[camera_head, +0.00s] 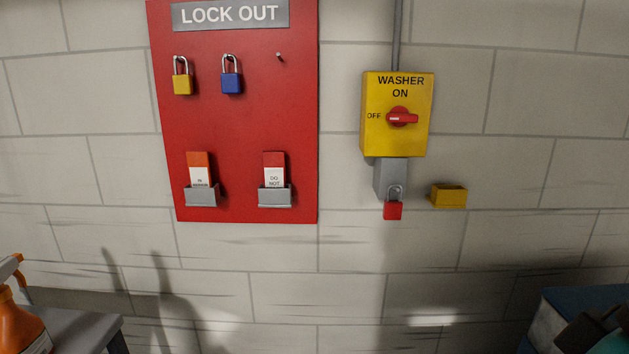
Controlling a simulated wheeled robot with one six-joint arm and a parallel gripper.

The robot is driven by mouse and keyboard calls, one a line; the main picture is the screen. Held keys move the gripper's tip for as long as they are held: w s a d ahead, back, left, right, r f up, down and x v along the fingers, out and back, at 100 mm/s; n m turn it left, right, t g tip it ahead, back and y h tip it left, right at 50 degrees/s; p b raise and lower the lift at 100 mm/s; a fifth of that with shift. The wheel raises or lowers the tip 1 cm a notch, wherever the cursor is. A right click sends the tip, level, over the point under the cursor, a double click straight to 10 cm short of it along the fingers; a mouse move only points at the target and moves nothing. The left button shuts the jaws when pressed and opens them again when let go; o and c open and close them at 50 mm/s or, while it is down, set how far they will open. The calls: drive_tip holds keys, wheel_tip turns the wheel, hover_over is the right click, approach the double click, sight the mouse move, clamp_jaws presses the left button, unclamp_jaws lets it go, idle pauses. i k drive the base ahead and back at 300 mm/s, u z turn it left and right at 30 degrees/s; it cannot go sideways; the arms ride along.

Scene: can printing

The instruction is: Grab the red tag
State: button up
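The red tag (274,169) has a red top and a white lower part reading "DO NOT". It stands upright in a small grey holder (275,197) at the lower right of the red lockout board (240,130). The holder hides its lower end. A second tag (199,169), with an orange-red top, stands in a like holder (202,196) to its left. My gripper is not in view. A dark shadow with finger-like tips falls on the wall below the board; I cannot tell for sure what casts it.
A yellow padlock (182,83) and a blue padlock (231,82) hang above the tags, beside an empty peg (280,57). A yellow washer switch box (384,140), red padlock (393,210) and small yellow box (449,195) are right. An orange spray bottle (20,325) stands lower left.

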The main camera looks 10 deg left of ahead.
sight(274, 170)
drive_tip(key=k, duration=1.1)
drive_tip(key=u, duration=1.2)
drive_tip(key=i, duration=1.65)
drive_tip(key=z, duration=0.8)
